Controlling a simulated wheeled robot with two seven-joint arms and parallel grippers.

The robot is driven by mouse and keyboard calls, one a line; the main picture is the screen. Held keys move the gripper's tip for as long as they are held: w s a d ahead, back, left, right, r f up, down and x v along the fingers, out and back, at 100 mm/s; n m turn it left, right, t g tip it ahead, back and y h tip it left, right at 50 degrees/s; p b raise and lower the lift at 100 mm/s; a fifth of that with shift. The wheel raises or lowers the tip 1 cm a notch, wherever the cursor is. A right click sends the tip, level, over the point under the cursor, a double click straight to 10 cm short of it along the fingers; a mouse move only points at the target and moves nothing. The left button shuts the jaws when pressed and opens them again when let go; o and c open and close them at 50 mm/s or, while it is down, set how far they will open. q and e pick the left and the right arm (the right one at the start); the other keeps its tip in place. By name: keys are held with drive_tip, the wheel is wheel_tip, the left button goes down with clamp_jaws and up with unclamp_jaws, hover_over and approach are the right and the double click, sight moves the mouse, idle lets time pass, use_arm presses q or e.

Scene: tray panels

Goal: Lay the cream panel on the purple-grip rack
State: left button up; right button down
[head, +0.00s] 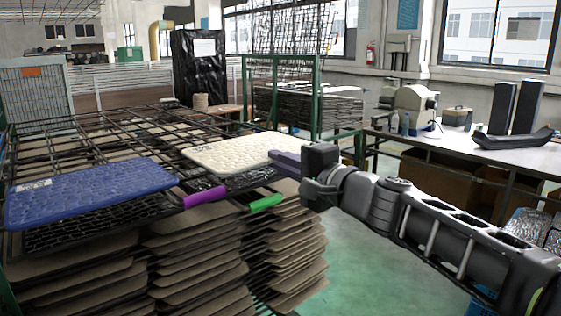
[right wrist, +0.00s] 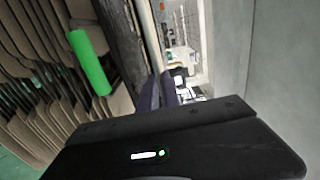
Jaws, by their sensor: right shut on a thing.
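The cream panel (head: 225,153) lies roughly level over a black mesh rack with a green grip (head: 265,203); I cannot tell if it touches the mesh. My right gripper (head: 286,160) is shut on the panel's right edge. In the right wrist view, the gripper fingers (right wrist: 160,92) are around the panel's thin pale edge (right wrist: 146,38), with the green grip (right wrist: 88,62) to the left. The purple grip (head: 204,197) is at the right front of another black mesh rack (head: 100,228), under a blue panel (head: 90,190). My left gripper is not in view.
Stacks of brown sheets (head: 195,255) fill the space below the racks. A dark wire frame (head: 120,135) stretches behind the panels. A workbench (head: 500,155) with machines stands at the right. Open green floor (head: 380,265) lies below my right arm.

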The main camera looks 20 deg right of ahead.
drive_tip(key=shift+f+b, duration=0.25)
drive_tip(key=shift+b, duration=0.1)
idle(0.3)
drive_tip(key=c, duration=1.5)
unclamp_jaws()
drive_tip(key=shift+f+b, duration=0.4)
drive_tip(key=shift+b, duration=0.15)
drive_tip(key=shift+s, duration=0.1)
drive_tip(key=v, duration=0.6)
drive_tip(key=shift+s+d+b, duration=0.2)
drive_tip(key=shift+s+b, duration=0.15)
drive_tip(key=shift+b, duration=0.05)
idle(0.5)
idle(0.5)
